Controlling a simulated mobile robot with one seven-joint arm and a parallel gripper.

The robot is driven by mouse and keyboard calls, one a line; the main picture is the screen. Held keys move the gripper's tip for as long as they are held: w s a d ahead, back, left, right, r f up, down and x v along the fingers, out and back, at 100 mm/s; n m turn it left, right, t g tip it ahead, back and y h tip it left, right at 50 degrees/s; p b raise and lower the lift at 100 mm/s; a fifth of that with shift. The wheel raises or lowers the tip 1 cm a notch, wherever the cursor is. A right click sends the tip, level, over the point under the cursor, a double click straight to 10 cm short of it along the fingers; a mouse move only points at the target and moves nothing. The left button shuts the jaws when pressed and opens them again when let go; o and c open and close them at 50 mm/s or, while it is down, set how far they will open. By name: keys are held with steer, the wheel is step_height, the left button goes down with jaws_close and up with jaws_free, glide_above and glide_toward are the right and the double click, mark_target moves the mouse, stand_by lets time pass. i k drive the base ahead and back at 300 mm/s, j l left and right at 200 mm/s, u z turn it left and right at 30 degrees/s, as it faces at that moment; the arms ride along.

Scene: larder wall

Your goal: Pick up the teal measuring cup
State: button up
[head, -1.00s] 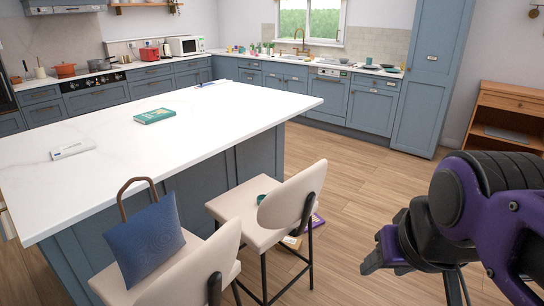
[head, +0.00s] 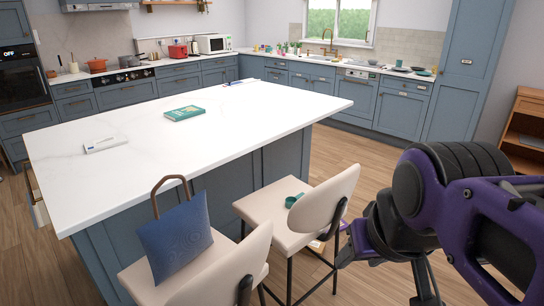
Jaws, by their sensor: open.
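The teal measuring cup (head: 292,201) lies on the seat of the cream bar stool (head: 262,215) beside the kitchen island. Its round bowl shows next to the stool's backrest, with a short handle pointing up and right. My gripper (head: 352,246) is at the lower right, right of this stool and apart from the cup. Its dark fingers are partly hidden behind my own purple and black arm, and it appears empty.
The white-topped island (head: 190,125) holds a teal book (head: 184,113) and a white box (head: 105,144). A second stool (head: 215,270) with a blue bag (head: 176,237) stands at the front. The stool backrest (head: 326,199) rises between my gripper and the cup. Wooden shelves (head: 524,135) stand at right.

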mark_target(290, 202)
steer(key=i+l+u, duration=0.4)
steer(key=i+l, duration=0.15)
steer(key=l, duration=0.15)
steer(key=i+l+u, duration=0.2)
steer(key=l, duration=0.25)
steer(key=i+l+u, duration=0.25)
steer(key=l, duration=0.2)
